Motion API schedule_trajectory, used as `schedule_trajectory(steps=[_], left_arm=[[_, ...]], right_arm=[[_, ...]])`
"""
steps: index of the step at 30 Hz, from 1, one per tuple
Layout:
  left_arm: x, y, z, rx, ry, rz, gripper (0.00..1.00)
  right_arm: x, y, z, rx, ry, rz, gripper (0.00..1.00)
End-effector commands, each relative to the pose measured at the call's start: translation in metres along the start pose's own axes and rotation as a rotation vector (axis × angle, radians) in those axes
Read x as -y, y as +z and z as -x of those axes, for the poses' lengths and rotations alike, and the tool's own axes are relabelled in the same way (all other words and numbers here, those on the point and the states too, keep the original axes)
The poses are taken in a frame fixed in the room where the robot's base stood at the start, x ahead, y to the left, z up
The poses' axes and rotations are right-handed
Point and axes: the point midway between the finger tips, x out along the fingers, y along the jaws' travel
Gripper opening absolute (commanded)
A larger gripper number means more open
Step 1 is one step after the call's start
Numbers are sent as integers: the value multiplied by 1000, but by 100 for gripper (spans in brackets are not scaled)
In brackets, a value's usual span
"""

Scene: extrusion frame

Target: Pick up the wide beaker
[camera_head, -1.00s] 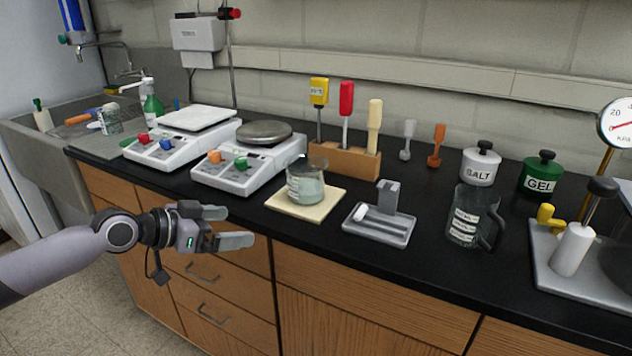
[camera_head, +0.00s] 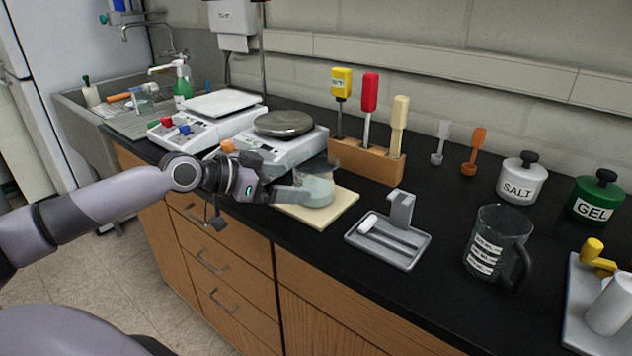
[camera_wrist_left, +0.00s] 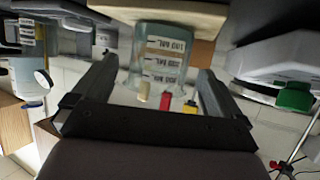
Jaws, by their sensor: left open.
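The wide beaker (camera_head: 318,186) is clear glass with pale contents and stands upright on a tan board (camera_head: 338,208) on the black bench. My left gripper (camera_head: 300,188) is open at the beaker's left side, with its fingers level with the glass. In the left wrist view, which is upside down, the beaker (camera_wrist_left: 158,55) with its volume labels lies between the two open fingers (camera_wrist_left: 157,75). Gaps show beside the glass, so it is not clamped. One finger is partly hidden in the head view. My right gripper is not in view.
A hotplate (camera_head: 270,150) stands close behind the beaker. A wooden rack (camera_head: 368,160) with coloured tools is behind right. The bench's front edge is close by.

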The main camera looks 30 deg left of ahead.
Motion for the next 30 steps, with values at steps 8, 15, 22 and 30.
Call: schedule_trajectory(steps=[8,15,22,30], left_arm=[[0,-2,-8,0,2,1,100],[2,-6,-28,-3,2,3,100],[2,-5,-52,-1,1,2,100],[2,-3,-57,2,1,-1,100]], right_arm=[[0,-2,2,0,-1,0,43],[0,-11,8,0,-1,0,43],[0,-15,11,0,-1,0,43],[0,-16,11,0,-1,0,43]])
